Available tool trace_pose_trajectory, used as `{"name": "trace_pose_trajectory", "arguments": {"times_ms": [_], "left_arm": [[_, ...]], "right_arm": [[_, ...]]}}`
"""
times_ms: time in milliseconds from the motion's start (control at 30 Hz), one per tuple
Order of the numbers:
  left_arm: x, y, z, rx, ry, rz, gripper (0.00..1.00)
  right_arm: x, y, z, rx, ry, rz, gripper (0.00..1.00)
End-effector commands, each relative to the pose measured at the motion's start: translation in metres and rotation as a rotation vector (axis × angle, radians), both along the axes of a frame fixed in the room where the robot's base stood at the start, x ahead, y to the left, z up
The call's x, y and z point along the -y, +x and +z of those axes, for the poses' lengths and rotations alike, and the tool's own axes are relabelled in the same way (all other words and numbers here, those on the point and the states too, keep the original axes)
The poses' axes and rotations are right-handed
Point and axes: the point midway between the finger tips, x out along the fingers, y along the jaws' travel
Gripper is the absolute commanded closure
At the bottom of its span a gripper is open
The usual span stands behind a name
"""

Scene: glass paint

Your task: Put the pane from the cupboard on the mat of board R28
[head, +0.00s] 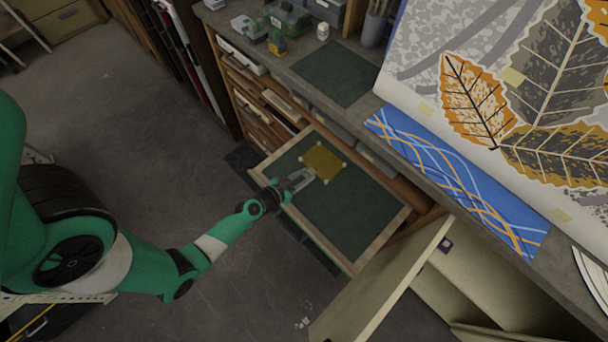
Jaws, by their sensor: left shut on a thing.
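A small yellow pane (323,159) with pale spots at its corners is over the far-left part of a dark green mat (345,212). The mat lies in a pulled-out wooden-rimmed board (392,232); no label R28 is readable. My left gripper (312,175) is shut on the pane's near edge. I cannot tell whether the pane rests on the mat or is just above it. The cupboard (450,285) at lower right has its pale door (385,280) swung open. My right gripper is not in view.
Another green mat (337,73) lies on the workbench. A blue patterned strip (455,180) and a large leaf-pattern sheet (520,90) are at right. The cupboard door stands close to the board's near-right corner. The floor at left centre is clear.

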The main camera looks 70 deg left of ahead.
Motion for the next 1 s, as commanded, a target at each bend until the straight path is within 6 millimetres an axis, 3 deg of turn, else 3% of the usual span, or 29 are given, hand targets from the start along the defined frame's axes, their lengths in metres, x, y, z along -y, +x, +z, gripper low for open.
{"name": "trace_pose_trajectory", "arguments": {"times_ms": [167,300,400,867,900,1000], "left_arm": [[-0.004,0.001,-0.004,0.001,-0.001,-0.001,1.00],[-0.007,0.001,-0.030,0.002,-0.002,0.000,1.00],[-0.007,0.001,-0.040,0.002,-0.001,-0.001,1.00],[-0.007,0.001,-0.044,0.001,0.000,-0.001,1.00],[-0.007,0.001,-0.042,0.001,0.000,-0.002,0.61],[-0.007,0.001,-0.042,0.001,0.000,-0.002,0.43]], "right_arm": [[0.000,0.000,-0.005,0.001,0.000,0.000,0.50],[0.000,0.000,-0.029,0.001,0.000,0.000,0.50],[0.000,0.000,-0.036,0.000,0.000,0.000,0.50],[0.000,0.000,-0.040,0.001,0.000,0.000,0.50],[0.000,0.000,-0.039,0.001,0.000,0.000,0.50],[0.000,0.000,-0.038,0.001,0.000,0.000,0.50]]}}
